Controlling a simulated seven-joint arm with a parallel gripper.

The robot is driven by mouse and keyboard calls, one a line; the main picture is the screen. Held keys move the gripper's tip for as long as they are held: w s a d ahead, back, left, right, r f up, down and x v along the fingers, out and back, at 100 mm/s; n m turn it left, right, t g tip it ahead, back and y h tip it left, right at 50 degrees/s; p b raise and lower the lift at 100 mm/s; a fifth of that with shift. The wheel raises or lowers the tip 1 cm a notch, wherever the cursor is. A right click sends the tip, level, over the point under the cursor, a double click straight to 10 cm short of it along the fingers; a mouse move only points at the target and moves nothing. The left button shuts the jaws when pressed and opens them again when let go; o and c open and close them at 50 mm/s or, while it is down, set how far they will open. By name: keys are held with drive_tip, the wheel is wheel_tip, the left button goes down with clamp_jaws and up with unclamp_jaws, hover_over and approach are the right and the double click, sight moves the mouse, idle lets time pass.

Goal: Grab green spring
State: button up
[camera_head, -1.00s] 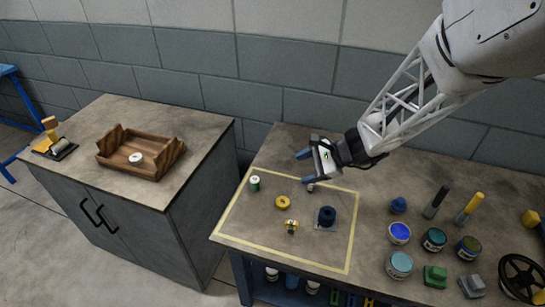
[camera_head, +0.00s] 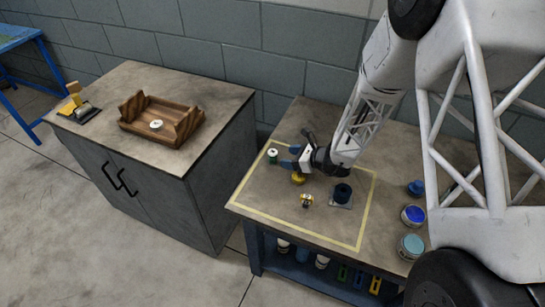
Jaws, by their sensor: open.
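A small green cylinder with a pale top (camera_head: 272,156), which looks like the green spring, stands upright near the far left corner of the yellow-taped area on the right bench. Nothing shows between the fingers. I cannot tell whether a fingertip touches the green piece.
Paint tins (camera_head: 412,245) stand to the right. A wooden tray (camera_head: 187,125) holding a white piece is on the left cabinet.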

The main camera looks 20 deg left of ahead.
sight(273, 155)
idle(0.3)
drive_tip(key=shift+x, duration=1.3)
drive_tip(key=shift+a, duration=0.1)
drive_tip(key=shift+x, duration=2.5)
drive_tip(key=shift+w, duration=0.15)
drive_tip(key=c, duration=1)
drive_tip(key=shift+c, duration=0.2)
drive_tip(key=shift+r, duration=0.15)
drive_tip(key=shift+r, duration=4.9)
